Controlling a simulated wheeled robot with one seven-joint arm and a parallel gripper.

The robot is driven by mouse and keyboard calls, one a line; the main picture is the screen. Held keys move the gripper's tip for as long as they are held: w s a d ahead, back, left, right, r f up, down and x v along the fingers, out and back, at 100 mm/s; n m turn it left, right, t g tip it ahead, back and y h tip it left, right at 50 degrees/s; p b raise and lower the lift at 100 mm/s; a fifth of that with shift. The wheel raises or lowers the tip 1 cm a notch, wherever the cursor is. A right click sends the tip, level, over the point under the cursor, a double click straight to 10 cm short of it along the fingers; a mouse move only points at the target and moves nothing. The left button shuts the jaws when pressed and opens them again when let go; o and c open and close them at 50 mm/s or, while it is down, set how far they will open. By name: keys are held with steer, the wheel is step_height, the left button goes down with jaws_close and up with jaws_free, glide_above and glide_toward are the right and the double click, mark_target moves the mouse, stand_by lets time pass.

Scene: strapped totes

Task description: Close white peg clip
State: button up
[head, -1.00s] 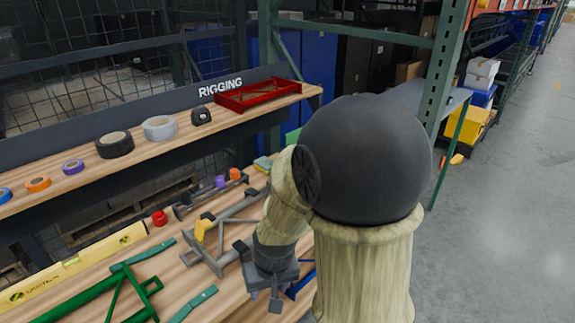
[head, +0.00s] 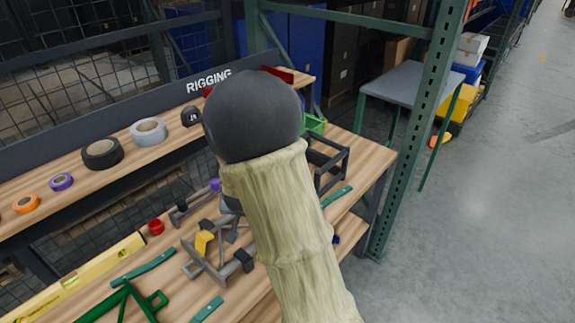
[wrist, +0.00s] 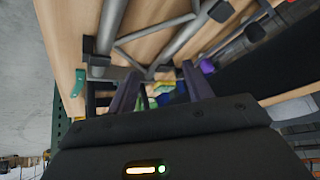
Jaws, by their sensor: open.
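I cannot make out a white peg clip in either view; my arm covers part of the bench in the head view. My gripper (wrist: 160,85) shows in the wrist view with its two dark fingers apart and nothing seen between them. It is close to the wooden bench (wrist: 70,25) and a frame of grey tubes (wrist: 140,38). In the head view my gripper is hidden behind my arm. A grey clamp frame with a yellow part (head: 203,243) lies on the bench just left of my arm.
A red cap (head: 155,227), a yellow level (head: 85,276) and a green frame (head: 125,300) lie on the bench to the left. A black frame (head: 330,163) stands right of my arm. Tape rolls (head: 102,154) line the shelf. A green upright (head: 405,150) rises beyond the bench's right end.

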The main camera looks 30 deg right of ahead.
steer(key=w+d+f+m+h, duration=0.1)
steer(key=w+d+m+h, duration=0.1)
steer(key=w+d+h, duration=0.1)
steer(key=w+d+f+m+h+p, duration=0.1)
steer(key=w+d+m+h, duration=0.1)
steer(key=w+d+h, duration=0.2)
steer(key=w+d+f+m+h, duration=0.1)
steer(key=w+d+m+h, duration=0.1)
steer(key=w+d+h, duration=0.1)
steer(key=shift+w+d+f+m+t+h, duration=0.1)
steer(key=shift+d+f+m+t+h, duration=0.1)
steer(key=shift+d+h, duration=0.3)
steer(key=shift+w+d+f+m+t+h, duration=0.1)
steer(key=shift+d+t+h, duration=0.15)
steer(key=shift+d, duration=0.45)
steer(key=h, duration=0.1)
steer(key=m+h, duration=0.1)
steer(key=s+d+g+h, duration=0.1)
steer(key=shift+r+m+h, duration=0.25)
steer(key=shift+m+h, duration=0.1)
steer(key=shift+m, duration=0.05)
steer(key=shift+p, duration=0.3)
steer(key=p+x, duration=0.1)
steer(key=x, duration=0.6)
steer(key=shift+w+d+p, duration=0.1)
steer(key=shift+d+p, duration=0.1)
steer(key=shift+p, duration=0.15)
steer(key=shift+f, duration=0.1)
